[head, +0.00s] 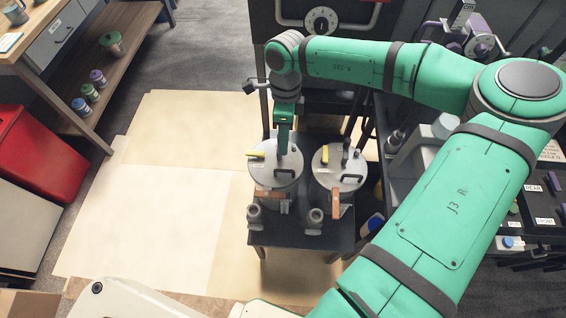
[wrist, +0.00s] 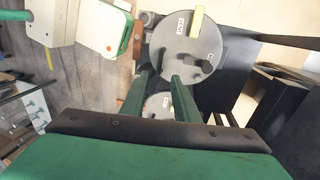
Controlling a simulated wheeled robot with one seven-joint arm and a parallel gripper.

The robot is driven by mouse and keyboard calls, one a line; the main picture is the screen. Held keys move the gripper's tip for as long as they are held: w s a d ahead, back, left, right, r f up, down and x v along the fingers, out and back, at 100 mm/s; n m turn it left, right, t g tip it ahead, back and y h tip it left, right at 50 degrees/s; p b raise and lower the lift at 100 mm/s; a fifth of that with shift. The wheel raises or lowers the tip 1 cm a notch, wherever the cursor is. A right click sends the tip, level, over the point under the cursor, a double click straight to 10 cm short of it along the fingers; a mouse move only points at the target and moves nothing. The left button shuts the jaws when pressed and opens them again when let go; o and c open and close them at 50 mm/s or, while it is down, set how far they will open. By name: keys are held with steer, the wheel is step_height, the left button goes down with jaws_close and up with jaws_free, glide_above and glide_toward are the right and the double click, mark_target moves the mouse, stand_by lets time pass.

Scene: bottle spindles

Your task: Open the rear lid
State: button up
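Two pots with round grey lids stand side by side on a small black table. The left lid (head: 272,177) has a yellow piece at its left edge and a dark handle; it is the larger lid (wrist: 178,48) in the wrist view. The right lid (head: 326,178) also has a yellow piece and a dark handle, and is partly hidden behind my gripper in the wrist view. I cannot read which lid is marked rear. My gripper (head: 282,154) points down over the left lid. In the wrist view its two fingers (wrist: 163,76) are apart, with nothing held between them; contact with the lid is unclear.
The black table (head: 300,240) also holds two small grey fittings at its front. Dark racks with labelled items stand at the right (head: 525,220). A red bin (head: 40,155) and a wooden shelf (head: 60,95) are at the left. The pale floor mats (head: 150,210) are clear.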

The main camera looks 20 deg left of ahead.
glide_above(283, 174)
step_height(283, 174, down, 10)
steer(key=shift+f, duration=0.25)
steer(key=shift+d, duration=0.1)
steer(key=shift+s, duration=0.15)
jaws_close()
